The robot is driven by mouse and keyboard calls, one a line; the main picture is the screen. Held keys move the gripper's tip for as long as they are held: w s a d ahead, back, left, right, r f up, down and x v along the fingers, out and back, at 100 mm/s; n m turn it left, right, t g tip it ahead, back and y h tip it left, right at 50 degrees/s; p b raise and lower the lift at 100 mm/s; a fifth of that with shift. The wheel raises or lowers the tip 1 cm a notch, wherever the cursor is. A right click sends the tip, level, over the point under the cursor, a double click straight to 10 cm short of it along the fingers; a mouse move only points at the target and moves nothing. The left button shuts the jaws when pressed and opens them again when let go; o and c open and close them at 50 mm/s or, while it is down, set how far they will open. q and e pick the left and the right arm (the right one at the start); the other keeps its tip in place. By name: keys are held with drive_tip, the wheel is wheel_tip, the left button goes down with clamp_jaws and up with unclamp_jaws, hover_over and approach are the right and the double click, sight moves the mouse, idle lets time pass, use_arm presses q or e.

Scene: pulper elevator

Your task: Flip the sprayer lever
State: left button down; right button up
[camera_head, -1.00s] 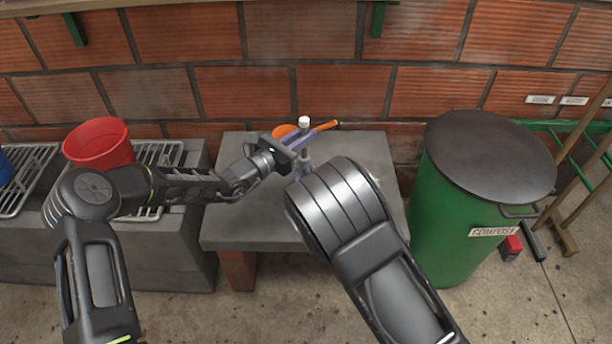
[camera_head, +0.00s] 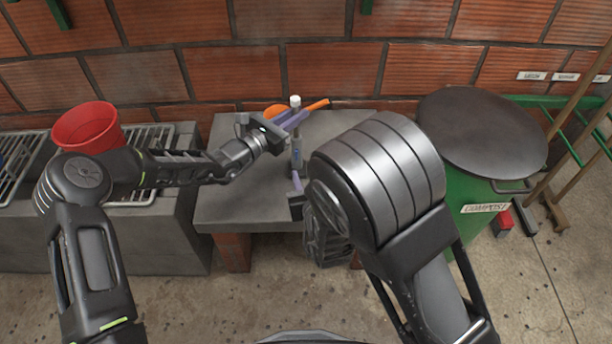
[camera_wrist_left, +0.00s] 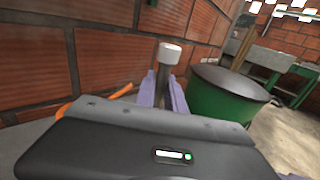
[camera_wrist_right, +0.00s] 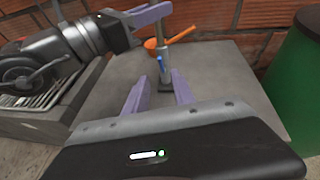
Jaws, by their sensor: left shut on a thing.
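The sprayer is an upright grey metal post with a white cap (camera_head: 295,101), standing on the grey table. A small blue lever (camera_wrist_right: 160,63) shows on the post's side in the right wrist view. My left gripper (camera_head: 297,120) has its purple fingers shut on the upper post, below the cap; the post also shows between them in the left wrist view (camera_wrist_left: 167,65). My right gripper (camera_wrist_right: 160,92) is open and empty, low in front of the post, with its fingers pointing toward it. In the head view my right arm partly hides this gripper.
The grey table (camera_head: 235,205) is mostly clear. An orange scoop (camera_wrist_right: 172,40) lies behind the post by the brick wall. A red bucket (camera_head: 86,128) stands on the rack at left. A green compost bin (camera_head: 485,200) with a dark lid stands at right.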

sight(296, 152)
drive_tip(key=shift+a, duration=0.1)
drive_tip(key=a+f+m+t+h, duration=0.3)
drive_tip(key=a+f+m+h, duration=0.1)
drive_tip(key=m+h, duration=0.1)
drive_tip(key=shift+s+a+f+t+h, duration=0.2)
drive_tip(key=shift+s+f+t+h, duration=0.1)
drive_tip(key=shift+t, duration=0.1)
idle(0.4)
drive_tip(key=shift+w, duration=0.1)
drive_tip(key=w, duration=0.4)
drive_tip(key=w+d, duration=0.1)
drive_tip(key=w, duration=0.2)
drive_tip(key=w+d, duration=0.1)
drive_tip(key=w, duration=0.3)
drive_tip(key=shift+w+d, duration=0.1)
drive_tip(key=shift+w, duration=0.25)
drive_tip(key=shift+c, duration=0.2)
